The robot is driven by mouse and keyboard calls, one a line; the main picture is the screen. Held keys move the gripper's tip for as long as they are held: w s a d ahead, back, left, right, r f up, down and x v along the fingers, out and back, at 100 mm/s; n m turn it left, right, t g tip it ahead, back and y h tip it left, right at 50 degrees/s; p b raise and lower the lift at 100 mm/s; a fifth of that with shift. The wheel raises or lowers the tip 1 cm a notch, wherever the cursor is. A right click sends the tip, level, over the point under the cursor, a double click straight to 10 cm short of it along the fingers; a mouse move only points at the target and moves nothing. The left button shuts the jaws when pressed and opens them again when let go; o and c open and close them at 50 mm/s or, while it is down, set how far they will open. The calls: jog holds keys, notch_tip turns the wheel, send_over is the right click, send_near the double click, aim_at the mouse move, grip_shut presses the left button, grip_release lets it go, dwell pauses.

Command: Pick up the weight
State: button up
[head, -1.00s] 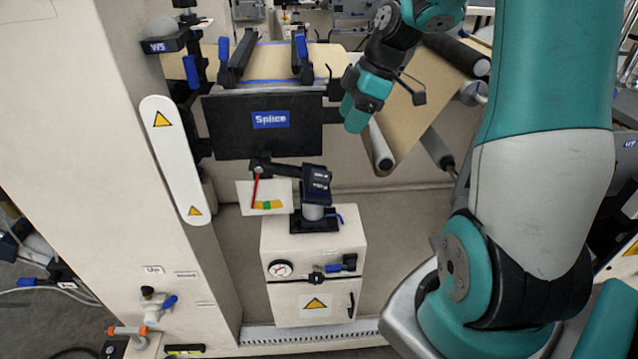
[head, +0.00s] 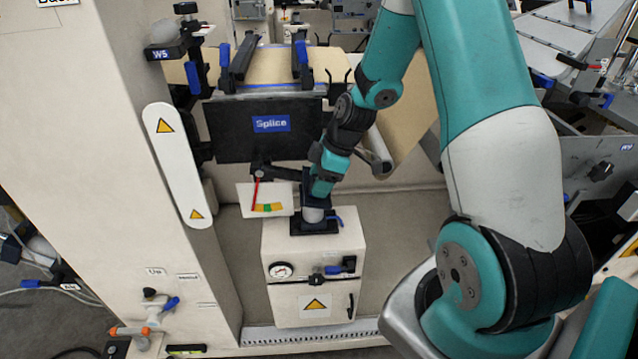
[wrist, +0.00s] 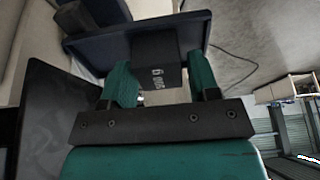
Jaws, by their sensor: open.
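The weight (wrist: 158,80) is a dark block with pale lettering, seen in the wrist view between the two teal fingers of my gripper (wrist: 161,84). The fingers are open, one on each side of it; I cannot tell whether either touches it. Behind it is a dark flat-topped part (wrist: 105,47). In the head view my gripper (head: 321,188) is at the right end of the dancer-like black lever (head: 280,174), above the white cabinet (head: 313,262). There my gripper hides the weight.
The black Splice board (head: 235,132) stands just left of and behind my gripper. A white card with a red pointer (head: 257,190) hangs at the lever's left end. A grey roller (head: 377,152) with a brown web is at the right. A pale machine column (head: 90,130) stands left.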

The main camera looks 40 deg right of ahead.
jog(key=shift+a+f, duration=0.15)
jog(key=shift+f, duration=0.3)
jog(key=shift+c, duration=0.4)
jog(key=shift+w+r, duration=0.1)
jog(key=c, duration=0.9)
